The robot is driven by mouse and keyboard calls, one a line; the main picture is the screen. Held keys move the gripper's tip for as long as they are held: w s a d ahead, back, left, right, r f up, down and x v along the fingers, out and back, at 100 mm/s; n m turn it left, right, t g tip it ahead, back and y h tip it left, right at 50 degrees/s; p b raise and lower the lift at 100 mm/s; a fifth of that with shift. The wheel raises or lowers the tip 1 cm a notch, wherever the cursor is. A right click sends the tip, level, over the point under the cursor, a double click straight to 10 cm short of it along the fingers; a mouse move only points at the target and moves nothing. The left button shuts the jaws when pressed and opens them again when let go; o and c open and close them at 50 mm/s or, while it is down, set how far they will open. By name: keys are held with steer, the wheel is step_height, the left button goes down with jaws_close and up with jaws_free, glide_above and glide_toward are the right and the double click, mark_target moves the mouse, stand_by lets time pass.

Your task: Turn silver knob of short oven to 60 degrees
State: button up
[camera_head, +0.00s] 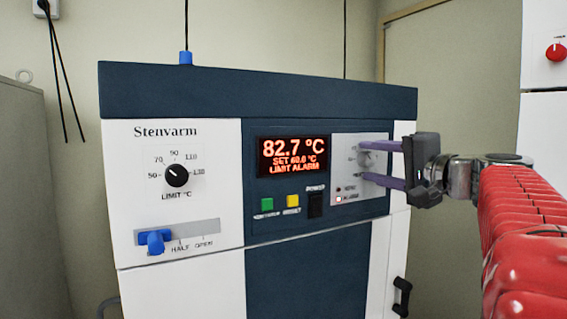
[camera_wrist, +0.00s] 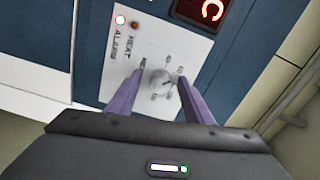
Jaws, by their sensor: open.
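The short oven (camera_head: 230,95) is white and dark blue, marked "Stenvarm". Its silver knob (camera_head: 366,160) sits on a pale panel right of the display, partly hidden by my gripper in the head view. In the wrist view the silver knob (camera_wrist: 160,83) shows between my fingers, with small scale marks around it. My gripper (camera_head: 372,161) is open, one finger above and one below the knob; in the wrist view the open gripper (camera_wrist: 158,88) has a finger on either side, with gaps to the knob. The display (camera_head: 293,156) reads 82.7 °C, SET 60.0 °C, LIMIT ALARM.
A black limit knob (camera_head: 177,175), a blue slider handle (camera_head: 155,241), a green button (camera_head: 267,204), a yellow button (camera_head: 293,201) and a black power switch (camera_head: 316,204) are on the front. A white cabinet (camera_head: 545,120) stands right.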

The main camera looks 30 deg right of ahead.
steer(key=s, duration=1.3)
steer(key=shift+s+d, duration=0.2)
steer(key=shift+s, duration=0.15)
steer(key=shift+f, duration=0.1)
